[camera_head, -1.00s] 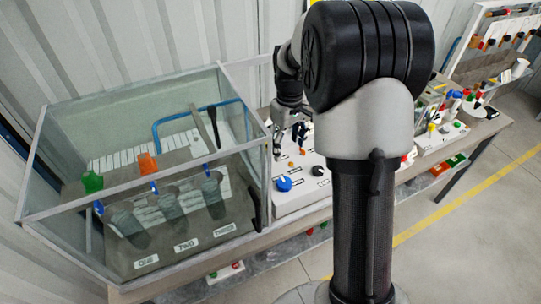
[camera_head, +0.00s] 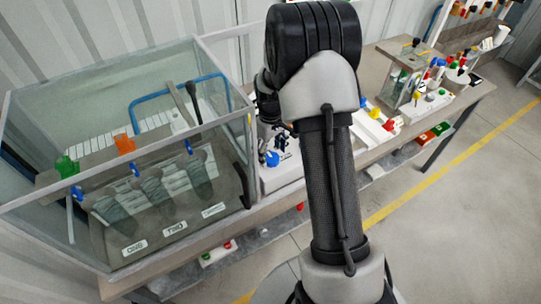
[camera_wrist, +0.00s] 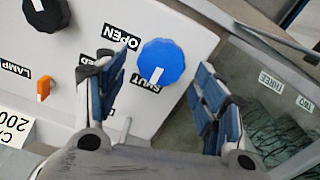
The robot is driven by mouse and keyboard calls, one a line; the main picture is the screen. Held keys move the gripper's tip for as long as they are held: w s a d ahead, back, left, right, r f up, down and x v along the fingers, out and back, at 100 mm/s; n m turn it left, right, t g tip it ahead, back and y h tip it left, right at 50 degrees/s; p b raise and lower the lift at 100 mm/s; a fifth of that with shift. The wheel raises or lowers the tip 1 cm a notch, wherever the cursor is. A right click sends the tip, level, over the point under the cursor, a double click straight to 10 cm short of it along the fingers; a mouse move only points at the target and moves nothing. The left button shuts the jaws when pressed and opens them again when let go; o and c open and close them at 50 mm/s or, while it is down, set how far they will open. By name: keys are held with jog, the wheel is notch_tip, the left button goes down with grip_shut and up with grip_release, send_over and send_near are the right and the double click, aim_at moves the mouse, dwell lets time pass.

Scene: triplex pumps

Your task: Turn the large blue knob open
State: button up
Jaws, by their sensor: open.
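The large blue knob (camera_wrist: 161,62) sits on a white panel (camera_wrist: 185,18) in the wrist view, with a white pointer mark on its lower part. The labels OPEN (camera_wrist: 121,46) and SHUT (camera_wrist: 145,85) are beside it; the mark lies close to SHUT. My gripper (camera_wrist: 166,88) is open, one blue-padded finger on each side of the knob's lower area, with no visible hold on it. In the head view the blue knob (camera_head: 272,158) shows just beside my gripper (camera_head: 284,140), which is small and partly hidden by my arm.
A black knob (camera_wrist: 46,14) and an orange switch (camera_wrist: 43,88) are on the same panel. A glass tank (camera_head: 120,150) with blue, green and orange handles stands left of the panel. Another glass box (camera_head: 402,80) and parts stand along the bench to the right.

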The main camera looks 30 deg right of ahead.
jog(key=shift+f, duration=0.9)
jog(key=shift+c, duration=0.3)
jog(key=c, duration=1)
